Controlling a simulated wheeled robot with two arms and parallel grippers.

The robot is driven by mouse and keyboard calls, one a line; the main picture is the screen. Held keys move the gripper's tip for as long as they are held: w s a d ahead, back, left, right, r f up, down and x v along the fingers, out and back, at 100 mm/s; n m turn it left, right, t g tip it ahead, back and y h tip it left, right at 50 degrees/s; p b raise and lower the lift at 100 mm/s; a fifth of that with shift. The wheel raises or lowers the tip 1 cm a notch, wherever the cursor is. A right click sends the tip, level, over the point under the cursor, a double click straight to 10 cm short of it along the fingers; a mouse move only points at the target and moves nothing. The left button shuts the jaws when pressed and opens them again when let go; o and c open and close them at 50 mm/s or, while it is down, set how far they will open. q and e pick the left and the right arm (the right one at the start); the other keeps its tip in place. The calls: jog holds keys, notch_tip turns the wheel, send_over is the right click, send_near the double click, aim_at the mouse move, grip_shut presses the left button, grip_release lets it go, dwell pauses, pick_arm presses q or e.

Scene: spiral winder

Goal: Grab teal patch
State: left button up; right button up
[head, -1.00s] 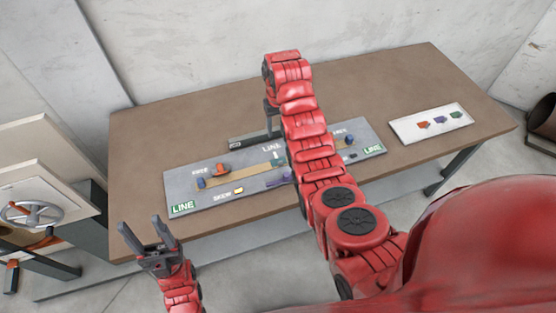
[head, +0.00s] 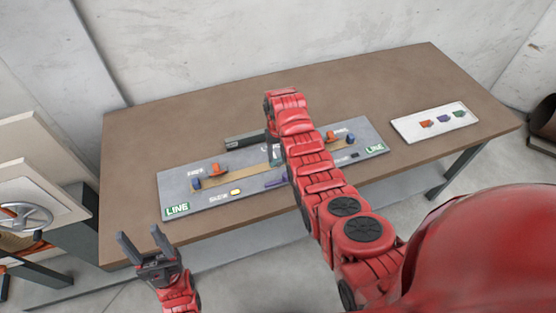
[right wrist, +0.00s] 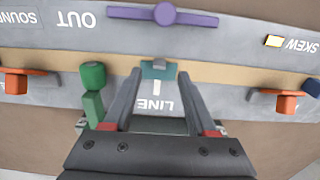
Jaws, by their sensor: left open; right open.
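The teal patch (right wrist: 158,70) is a small teal piece on the tan strip of the grey panel, at the top of the white LINE mark in the right wrist view. My right gripper (right wrist: 160,76) is open, with its two fingers on either side of the patch. I cannot tell whether they touch it. In the head view my right arm hides most of this spot and the right gripper's fingertips. My left gripper (head: 150,242) is open and empty at the lower left, in front of the table's near edge.
The grey panel (head: 225,198) lies on the brown table (head: 400,85). A white board (head: 405,127) with coloured pieces lies right.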

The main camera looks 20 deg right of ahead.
aim_at(279, 158)
jog(key=shift+f, duration=1.5)
grip_shut()
